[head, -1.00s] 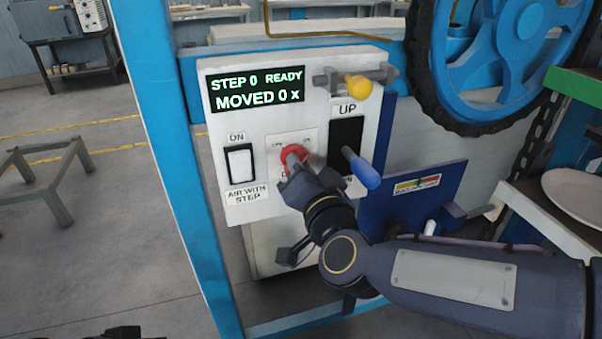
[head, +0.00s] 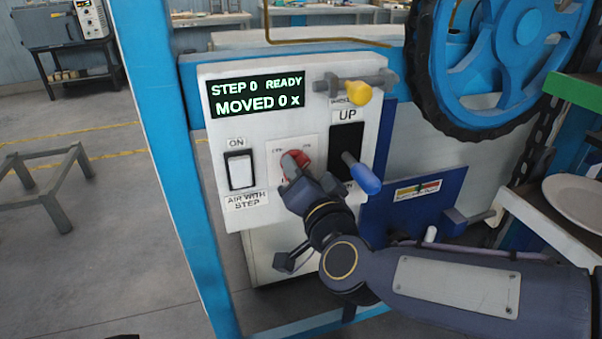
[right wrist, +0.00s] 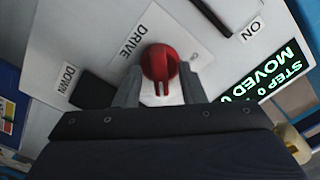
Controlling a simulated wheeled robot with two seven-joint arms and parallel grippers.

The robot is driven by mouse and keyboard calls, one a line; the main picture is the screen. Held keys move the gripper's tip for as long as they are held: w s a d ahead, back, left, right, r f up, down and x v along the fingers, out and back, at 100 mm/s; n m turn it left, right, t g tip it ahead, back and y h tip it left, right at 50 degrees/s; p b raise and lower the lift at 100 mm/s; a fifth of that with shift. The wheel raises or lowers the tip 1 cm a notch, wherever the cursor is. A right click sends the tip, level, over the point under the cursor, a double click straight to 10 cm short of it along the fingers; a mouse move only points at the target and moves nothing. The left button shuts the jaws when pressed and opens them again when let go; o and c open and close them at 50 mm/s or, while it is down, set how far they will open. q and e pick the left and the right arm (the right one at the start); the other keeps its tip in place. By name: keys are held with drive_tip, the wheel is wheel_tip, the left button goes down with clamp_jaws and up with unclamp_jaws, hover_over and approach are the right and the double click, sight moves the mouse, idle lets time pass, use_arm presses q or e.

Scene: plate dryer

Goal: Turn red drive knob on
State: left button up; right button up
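The red drive knob (head: 304,158) sits on a white plate in the middle of the white control panel (head: 222,130). My right gripper (head: 294,168) is at the knob and partly hides it in the head view. In the right wrist view the red knob (right wrist: 160,64) shows between the two fingertips of my right gripper (right wrist: 161,88), one on each side, with gaps that look open. The word DRIVE is beside it. I cannot tell whether a finger touches the knob. My left gripper is not visible.
A white ON rocker switch (head: 240,170) is left of the knob. A blue-tipped lever (head: 364,176) in a black slot is close on the right. A yellow-knobbed latch (head: 357,92) is above. The display (head: 255,95) reads STEP 0 READY, MOVED 0 x.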

drive_tip(key=shift+s, duration=0.1)
drive_tip(key=p+v, duration=0.1)
drive_tip(key=v, duration=0.6)
drive_tip(key=shift+s+d, duration=0.15)
drive_tip(key=shift+s, duration=0.15)
drive_tip(key=s+d+f+n+g+h, duration=0.2)
drive_tip(key=s+d+f+n+g, duration=0.2)
drive_tip(key=s+d+f+g, duration=1.05)
drive_tip(key=s+d+r+t+p, duration=0.1)
drive_tip(key=d+r+t+p, duration=0.2)
drive_tip(key=r+p, duration=1.6)
drive_tip(key=p, duration=0.3)
drive_tip(key=shift+s+d+r, duration=0.2)
drive_tip(key=shift+d, duration=0.05)
